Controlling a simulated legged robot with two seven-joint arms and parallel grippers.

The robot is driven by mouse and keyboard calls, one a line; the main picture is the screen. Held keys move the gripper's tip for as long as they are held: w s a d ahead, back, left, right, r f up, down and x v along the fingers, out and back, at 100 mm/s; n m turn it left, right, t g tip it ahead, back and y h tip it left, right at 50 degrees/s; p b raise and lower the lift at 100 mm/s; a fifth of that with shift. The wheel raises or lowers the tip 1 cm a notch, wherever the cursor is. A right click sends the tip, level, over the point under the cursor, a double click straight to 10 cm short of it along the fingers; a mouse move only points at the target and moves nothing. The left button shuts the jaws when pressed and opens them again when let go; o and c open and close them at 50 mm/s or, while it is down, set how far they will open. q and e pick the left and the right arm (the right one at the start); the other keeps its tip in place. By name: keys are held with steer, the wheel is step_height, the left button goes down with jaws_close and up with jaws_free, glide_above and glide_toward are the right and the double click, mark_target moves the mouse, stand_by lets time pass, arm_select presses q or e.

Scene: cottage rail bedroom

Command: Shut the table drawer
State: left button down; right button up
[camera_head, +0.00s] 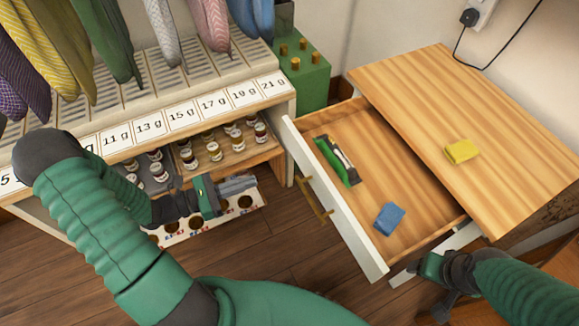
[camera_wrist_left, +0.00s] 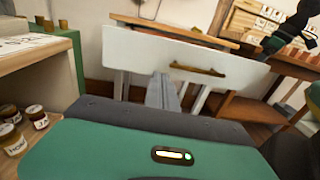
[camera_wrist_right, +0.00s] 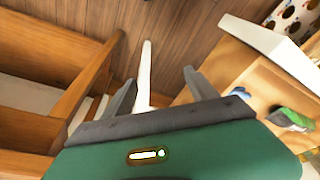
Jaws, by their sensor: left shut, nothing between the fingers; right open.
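The table drawer (camera_head: 334,203) is pulled well out of the wooden table (camera_head: 461,113). Its white front with a brass handle (camera_head: 316,199) faces left. A green and black object (camera_head: 337,161) and a blue block (camera_head: 389,218) lie in it. My left gripper (camera_head: 239,185) is shut and empty, left of the drawer front and apart from it in the head view. In the left wrist view its fingers (camera_wrist_left: 164,92) point toward the white front and handle (camera_wrist_left: 198,70). My right gripper (camera_wrist_right: 157,88) is open and empty, low beside the drawer's near front corner; in the head view its fingers are mostly hidden.
A yellow block (camera_head: 461,151) lies on the tabletop. At left a rack shelf (camera_head: 150,118) holds several small jars, with hanging ties above. A green box with brass knobs (camera_head: 303,75) stands behind. Wooden floor (camera_head: 270,245) is clear between shelf and drawer.

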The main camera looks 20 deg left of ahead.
arm_select(q)
steer(key=a+n+t, duration=0.1)
steer(key=b, duration=0.4)
glide_toward(329, 146)
steer(key=shift+s+a+y, duration=0.4)
steer(key=shift+s+a, duration=0.15)
steer(key=shift+s, duration=0.15)
steer(key=shift+d, duration=0.1)
arm_select(e)
steer(key=f, duration=0.4)
steer(key=shift+d+f, duration=0.25)
steer(key=shift+d, duration=0.05)
arm_select(q)
steer(key=shift+w, duration=0.1)
